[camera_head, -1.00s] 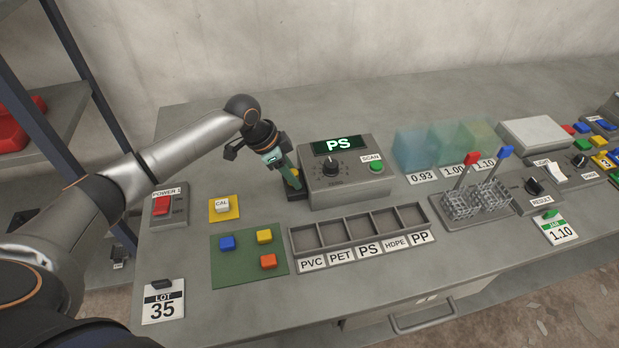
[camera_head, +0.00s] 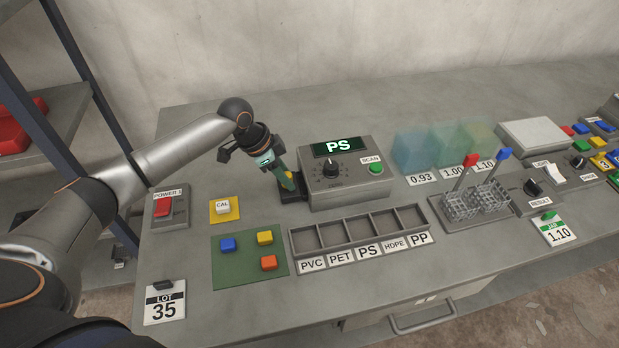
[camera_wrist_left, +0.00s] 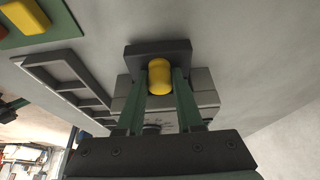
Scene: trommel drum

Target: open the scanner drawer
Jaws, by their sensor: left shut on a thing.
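The scanner (camera_head: 346,186) is a grey box with a lit PS display, a black dial and a green SCAN button. Its dark drawer (camera_head: 284,196) sticks out at the box's left side, partly covered by my gripper. My left gripper (camera_head: 290,182) points down at the drawer, its green fingers shut on the yellow drawer knob (camera_wrist_left: 159,77). In the left wrist view the fingers lie on both sides of the knob, and the dark drawer (camera_wrist_left: 135,52) shows beyond it. My right gripper is not in view.
A row of labelled bins (camera_head: 360,230) lies in front of the scanner. A green mat (camera_head: 236,272) with coloured blocks and a yellow CAL pad (camera_head: 235,216) lie front left. The red power switch (camera_head: 163,207) is at left. Bench left of the drawer is clear.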

